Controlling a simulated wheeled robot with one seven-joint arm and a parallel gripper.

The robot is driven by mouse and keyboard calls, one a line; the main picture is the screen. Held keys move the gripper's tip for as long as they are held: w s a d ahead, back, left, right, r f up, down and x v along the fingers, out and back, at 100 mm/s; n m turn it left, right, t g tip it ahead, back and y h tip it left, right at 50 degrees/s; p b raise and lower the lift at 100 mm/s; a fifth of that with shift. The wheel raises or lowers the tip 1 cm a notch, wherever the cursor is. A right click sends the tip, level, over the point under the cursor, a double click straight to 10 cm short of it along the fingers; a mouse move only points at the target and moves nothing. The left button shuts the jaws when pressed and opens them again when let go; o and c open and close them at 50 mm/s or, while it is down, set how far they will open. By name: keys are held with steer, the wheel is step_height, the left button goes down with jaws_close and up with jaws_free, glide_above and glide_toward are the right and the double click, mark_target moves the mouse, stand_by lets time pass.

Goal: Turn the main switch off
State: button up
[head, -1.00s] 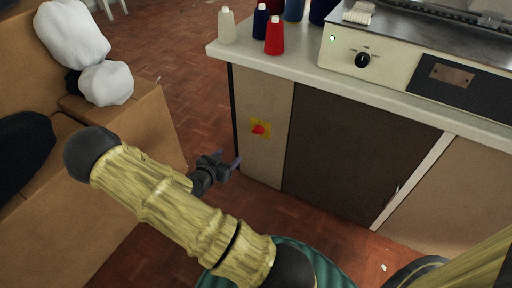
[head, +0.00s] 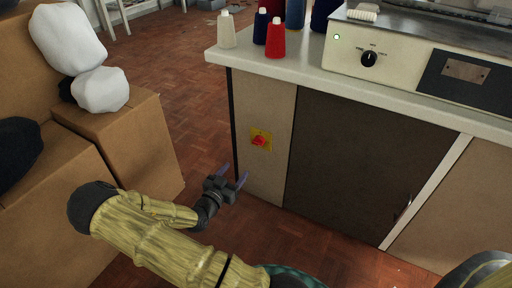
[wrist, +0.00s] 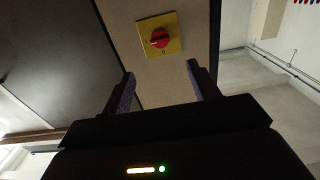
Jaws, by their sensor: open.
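The main switch is a red rotary knob (head: 259,141) on a yellow square plate (head: 267,134), mounted on the beige front panel at the left end of the bench. In the wrist view the red knob (wrist: 160,39) shows ahead of the jaws, with small dark marks on its yellow plate (wrist: 174,22). My gripper (head: 233,175) is open and empty, below and a little left of the switch, apart from it. Its two purple-lined fingers (wrist: 160,85) point toward the panel. Nothing hides the switch in either view.
The bench top (head: 300,69) carries thread cones, including a red one (head: 276,40), and a machine with a black dial (head: 369,59) and a green light. A dark cabinet door (head: 360,160) is right of the switch. Cardboard boxes (head: 130,140) stand at left; brown floor lies between.

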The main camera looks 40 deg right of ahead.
mark_target(259, 142)
steer(key=b+x, duration=0.6)
steer(key=x, duration=0.9)
steer(key=shift+w+d, duration=0.15)
steer(key=shift+d, duration=0.2)
steer(key=shift+r, duration=0.1)
steer(key=c, duration=1)
